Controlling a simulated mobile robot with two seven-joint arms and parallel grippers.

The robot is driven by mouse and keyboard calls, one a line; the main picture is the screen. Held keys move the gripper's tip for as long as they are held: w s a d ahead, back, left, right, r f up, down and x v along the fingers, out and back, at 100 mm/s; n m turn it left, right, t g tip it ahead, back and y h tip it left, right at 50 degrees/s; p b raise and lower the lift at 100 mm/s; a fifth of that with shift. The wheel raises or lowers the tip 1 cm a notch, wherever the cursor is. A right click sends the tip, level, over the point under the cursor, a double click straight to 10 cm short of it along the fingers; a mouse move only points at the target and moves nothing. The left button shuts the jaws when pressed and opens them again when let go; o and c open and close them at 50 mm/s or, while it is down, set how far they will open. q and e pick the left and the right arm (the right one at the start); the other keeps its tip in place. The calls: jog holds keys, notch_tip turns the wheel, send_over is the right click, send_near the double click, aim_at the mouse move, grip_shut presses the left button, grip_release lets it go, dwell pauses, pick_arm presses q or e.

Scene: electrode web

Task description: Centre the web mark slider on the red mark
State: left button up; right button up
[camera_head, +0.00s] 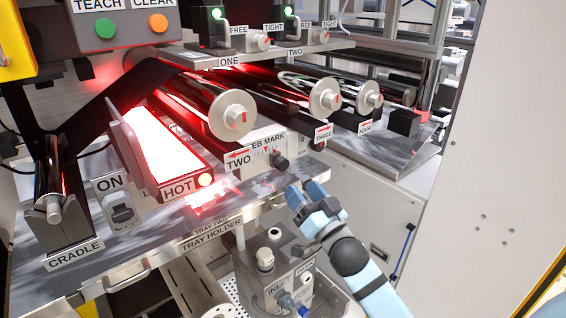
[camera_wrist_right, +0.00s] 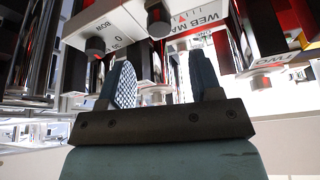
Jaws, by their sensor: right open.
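The web mark panel (camera_head: 262,142) is a white plate below the rollers, with a small scale and red marking. It also shows upside down in the right wrist view (camera_wrist_right: 205,17), with a small red pointer. A black knob (camera_head: 281,163), apparently the slider's, sticks out at the panel's lower right; a dark knob also shows in the wrist view (camera_wrist_right: 158,20). How the slider sits against the red mark is too small to tell. My right gripper (camera_head: 304,190) is open and empty, below and right of the knob, apart from it. My left gripper is not in view.
A glowing hot plate (camera_head: 166,150) stands left of the panel. Metal rollers (camera_head: 236,115) lie above it. A second dark knob (camera_wrist_right: 95,47) is near the fingers in the wrist view.

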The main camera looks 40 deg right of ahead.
aim_at(284, 166)
jog(key=p+x, duration=0.1)
jog(key=x, duration=0.7)
jog(key=shift+p, duration=0.3)
jog(key=shift+w+r, duration=0.15)
jog(key=shift+w, duration=0.5)
